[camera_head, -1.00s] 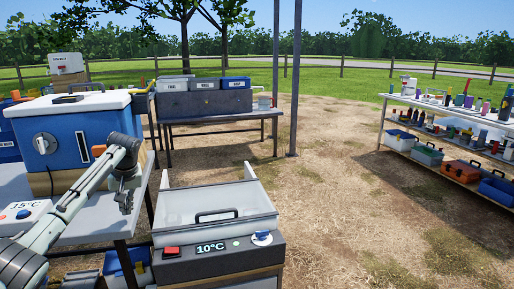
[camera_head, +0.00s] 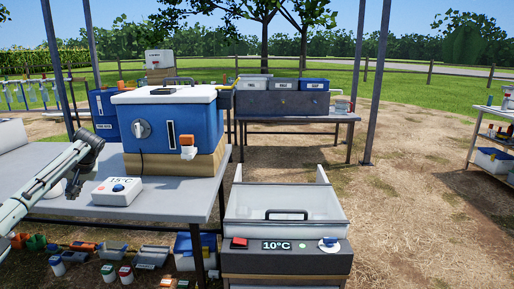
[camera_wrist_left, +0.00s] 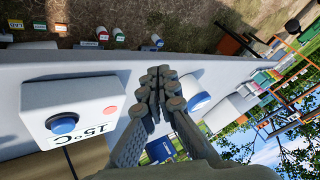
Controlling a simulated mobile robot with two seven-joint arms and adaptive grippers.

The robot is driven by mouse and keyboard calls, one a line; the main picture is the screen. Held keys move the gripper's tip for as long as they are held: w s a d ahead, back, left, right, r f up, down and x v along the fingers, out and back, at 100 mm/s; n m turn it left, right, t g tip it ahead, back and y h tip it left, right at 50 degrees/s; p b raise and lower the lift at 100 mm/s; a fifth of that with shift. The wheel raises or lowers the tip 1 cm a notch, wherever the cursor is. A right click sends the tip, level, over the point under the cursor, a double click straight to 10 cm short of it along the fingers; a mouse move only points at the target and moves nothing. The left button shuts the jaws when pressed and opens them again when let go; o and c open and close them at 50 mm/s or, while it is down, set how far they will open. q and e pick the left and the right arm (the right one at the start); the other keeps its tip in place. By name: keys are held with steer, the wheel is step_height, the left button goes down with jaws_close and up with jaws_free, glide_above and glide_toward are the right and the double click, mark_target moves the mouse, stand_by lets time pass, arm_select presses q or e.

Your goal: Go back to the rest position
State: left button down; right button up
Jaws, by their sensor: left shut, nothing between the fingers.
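My left arm comes in from the left in the head view. Its gripper (camera_head: 74,188) points down above the grey table (camera_head: 165,205), to the left of the white 15°C box (camera_head: 117,191). In the left wrist view the fingers (camera_wrist_left: 160,88) are together with nothing between them. They are apart from the 15°C box (camera_wrist_left: 75,108), which lies to their left in that view. My right gripper is in neither view.
A blue cooler with a white lid (camera_head: 172,128) stands on the table. The 10°C unit (camera_head: 288,255) stands at front centre. Several bottles and tools lie below the table (camera_head: 107,272). A shelf (camera_head: 492,155) is at the far right, with open dirt before it.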

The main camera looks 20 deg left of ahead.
arm_select(q)
steer(key=s+d+f+m+t+y, duration=0.15)
steer(key=s+f+m, duration=0.25)
steer(key=f, duration=0.6)
steer(key=s+d+f+m, duration=0.2)
steer(key=s+f+m, duration=0.25)
steer(key=f, duration=0.55)
steer(key=s+d+f+m+t+h, duration=0.1)
steer(key=s+d+f+m, duration=0.25)
steer(key=s+f, duration=0.2)
steer(key=s+d+f+m+t, duration=0.1)
steer(key=s+d+f+m, duration=0.1)
steer(key=s+f+m, duration=0.35)
steer(key=s+d+f+n+g+h, duration=0.1)
steer(key=s+d+f+n+h, duration=0.1)
steer(key=s+d+f, duration=0.45)
steer(key=s+d+f+n+h, duration=0.15)
steer(key=d+f, duration=0.25)
steer(key=d, duration=0.5)
steer(key=s+d+f+n+h, duration=0.1)
steer(key=d+f, duration=0.2)
steer(key=d, duration=0.8)
steer(key=s+d+f+n+h, duration=0.1)
steer(key=d+f+h, duration=0.1)
steer(key=d, duration=0.9)
steer(key=shift+s+f+n+g, duration=0.2)
steer(key=shift+f+n+g, duration=0.15)
steer(key=shift+f, duration=0.25)
